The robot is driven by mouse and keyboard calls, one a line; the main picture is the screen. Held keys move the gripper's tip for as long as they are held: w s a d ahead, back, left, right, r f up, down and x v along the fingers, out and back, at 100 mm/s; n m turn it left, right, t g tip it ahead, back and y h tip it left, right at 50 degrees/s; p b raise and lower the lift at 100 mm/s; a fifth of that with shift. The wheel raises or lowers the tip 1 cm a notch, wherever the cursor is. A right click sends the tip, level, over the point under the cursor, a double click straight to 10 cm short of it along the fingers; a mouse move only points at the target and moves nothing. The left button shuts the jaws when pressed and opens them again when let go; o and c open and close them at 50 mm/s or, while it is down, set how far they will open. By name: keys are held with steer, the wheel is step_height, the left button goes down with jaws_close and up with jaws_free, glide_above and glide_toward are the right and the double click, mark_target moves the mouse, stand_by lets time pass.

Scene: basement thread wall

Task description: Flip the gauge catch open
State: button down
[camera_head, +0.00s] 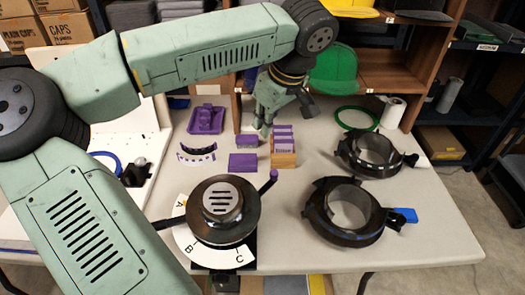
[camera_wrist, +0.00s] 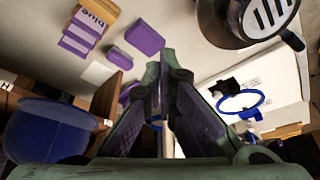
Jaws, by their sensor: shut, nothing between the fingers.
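A round black device with a slotted silver top (camera_head: 220,197) stands at the table's front; it is probably the gauge. A thin lever with a purple tip (camera_head: 271,176) sticks out from its right side, and a dark bar points left. I cannot tell for sure which part is the catch. Part of the device shows at the upper right in the wrist view (camera_wrist: 248,22). A white dial plate (camera_head: 190,240) lettered A, B and C lies under it. My gripper (camera_head: 264,128) is shut and empty, above the table behind the device, apart from it and its lever.
A wooden holder with purple blocks (camera_head: 283,158) stands just below and right of my gripper. Two black ring clamps (camera_head: 346,232) (camera_head: 372,167) lie to the right. A purple tray (camera_head: 205,120) and a curved ruler strip (camera_head: 196,156) lie left. The front right tabletop is clear.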

steer(key=shift+s+d, duration=0.1)
step_height(320, 180, down, 10)
steer(key=p, duration=0.4)
steer(key=shift+s+d, duration=0.15)
steer(key=shift+d, duration=0.05)
steer(key=shift+a, duration=0.1)
stand_by(0.5)
steer(key=shift+b, duration=0.35)
